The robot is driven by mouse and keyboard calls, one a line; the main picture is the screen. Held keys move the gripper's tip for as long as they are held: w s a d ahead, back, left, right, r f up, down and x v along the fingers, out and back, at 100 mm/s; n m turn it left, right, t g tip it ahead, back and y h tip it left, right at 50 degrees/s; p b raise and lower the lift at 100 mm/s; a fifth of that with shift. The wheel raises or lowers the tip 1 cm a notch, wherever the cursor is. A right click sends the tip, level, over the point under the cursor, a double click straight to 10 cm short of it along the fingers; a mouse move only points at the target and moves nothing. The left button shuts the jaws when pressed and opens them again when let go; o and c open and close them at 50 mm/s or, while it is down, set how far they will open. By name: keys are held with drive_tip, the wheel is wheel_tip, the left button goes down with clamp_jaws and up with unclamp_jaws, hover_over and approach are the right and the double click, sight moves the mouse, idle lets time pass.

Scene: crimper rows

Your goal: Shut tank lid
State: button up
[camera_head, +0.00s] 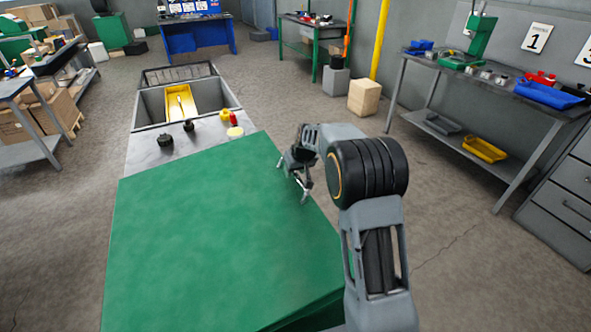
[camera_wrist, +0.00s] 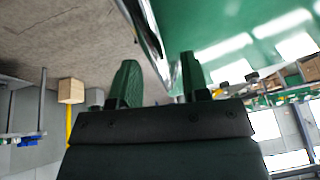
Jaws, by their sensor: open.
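A large green panel (camera_head: 200,235), which looks like the tank lid, fills the near part of the head view. Beyond it is the grey metal tank (camera_head: 150,108), whose far end is uncovered. My gripper (camera_head: 303,188) is at the panel's right edge, with its jaws open. In the wrist view, the two dark green fingers (camera_wrist: 158,82) are spread apart. A bright metal edge or bar (camera_wrist: 150,35) runs down between them, beside the glossy green surface (camera_wrist: 235,40). Contact with the fingers cannot be told. The panel's tilt is unclear.
Black knobs (camera_head: 166,140), a yellow container (camera_head: 225,114) and a red bottle (camera_head: 233,119) stand on the tank's grey top. A yellow tray (camera_head: 180,103) lies in the basin. A workbench (camera_head: 500,85) stands at the right. Bare floor (camera_head: 440,205) lies right of the panel.

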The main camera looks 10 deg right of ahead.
drive_tip(key=shift+c, duration=0.3)
clamp_jaws()
